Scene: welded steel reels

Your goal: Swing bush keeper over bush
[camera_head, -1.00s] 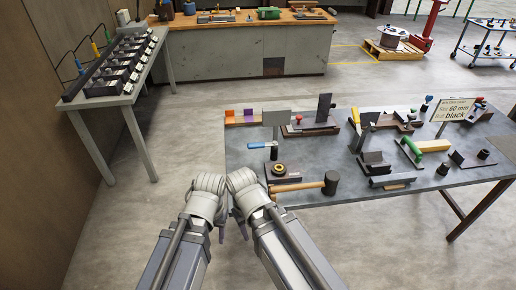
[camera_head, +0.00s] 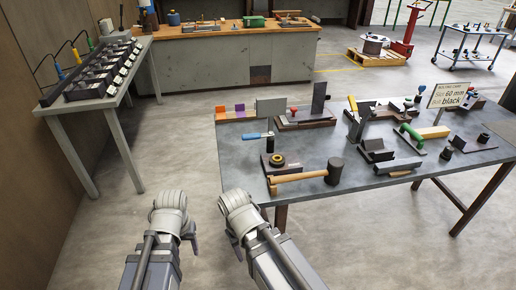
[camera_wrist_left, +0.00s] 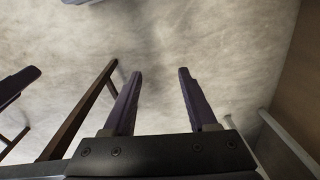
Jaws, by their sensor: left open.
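A dark bush with a yellowish ring (camera_head: 277,160) sits on a small plate near the left front of the grey work table. A blue-handled lever (camera_head: 258,135) stands just behind it; I cannot tell for certain whether it is the bush keeper. My left gripper (camera_head: 192,243) is low in front of the table, left of the bush and well apart from it. Its two dark fingers (camera_wrist_left: 158,88) are open and empty over bare floor in the left wrist view. My right gripper (camera_head: 234,245) is beside the table's front left corner, mostly hidden by its own wrist.
A wooden-handled mallet (camera_head: 308,175) lies in front of the bush. An upright grey plate (camera_head: 270,107) stands behind it. A sign (camera_head: 453,96) reads 60 mm and black. Several fixtures crowd the grey table (camera_head: 235,160). A side bench (camera_head: 137,60) stands left, with clear floor between.

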